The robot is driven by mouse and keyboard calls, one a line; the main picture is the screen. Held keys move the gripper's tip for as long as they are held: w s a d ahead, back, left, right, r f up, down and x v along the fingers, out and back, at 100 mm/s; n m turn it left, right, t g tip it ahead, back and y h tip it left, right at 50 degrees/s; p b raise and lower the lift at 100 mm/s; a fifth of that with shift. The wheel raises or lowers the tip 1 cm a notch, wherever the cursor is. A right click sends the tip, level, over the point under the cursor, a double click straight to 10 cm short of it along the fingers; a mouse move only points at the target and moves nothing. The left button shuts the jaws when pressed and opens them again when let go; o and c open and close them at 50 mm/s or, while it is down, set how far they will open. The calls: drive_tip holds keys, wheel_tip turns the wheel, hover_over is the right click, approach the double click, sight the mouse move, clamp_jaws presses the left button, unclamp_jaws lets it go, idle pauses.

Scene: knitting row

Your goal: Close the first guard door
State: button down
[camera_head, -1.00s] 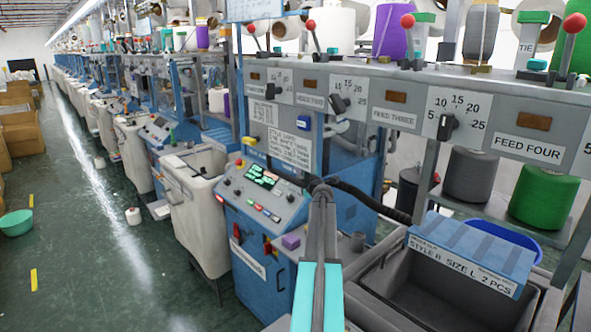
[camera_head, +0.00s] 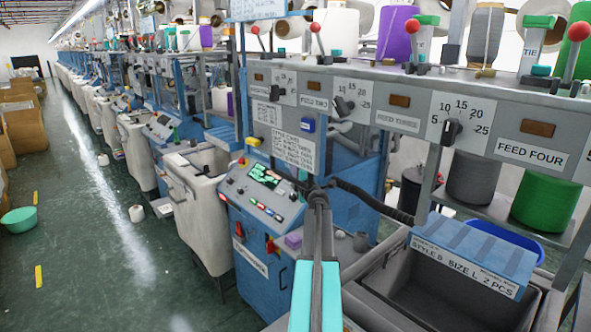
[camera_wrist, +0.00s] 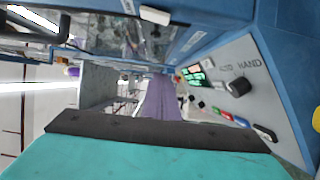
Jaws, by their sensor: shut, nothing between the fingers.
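My arm reaches forward from the bottom of the head view, and its far end with my gripper (camera_head: 318,196) is beside the blue machine's control panel (camera_head: 262,190). The gripper is shut and empty; its teal body and dark front edge (camera_wrist: 155,126) fill the bottom of the wrist view. A clear panel in a blue frame (camera_wrist: 120,42), possibly a guard door, shows ahead at upper left in the wrist view. I cannot tell how far it stands open. In the head view the area behind the arm is partly hidden by the machine's frame.
A cream bin (camera_head: 196,190) stands left of the control panel. A grey tray (camera_head: 440,290) with a blue sloped lid (camera_head: 475,250) is at right. The grey feed rail (camera_head: 480,125) with knobs and red-topped levers crosses above. The green aisle floor (camera_head: 100,250) is mostly clear.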

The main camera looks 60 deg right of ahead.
drive_tip(key=s+d+b+v, duration=0.1)
drive_tip(key=v, duration=0.7)
drive_tip(key=shift+s+a+b, duration=0.15)
drive_tip(key=shift+s+b, duration=0.1)
drive_tip(key=shift+b, duration=0.05)
idle(0.5)
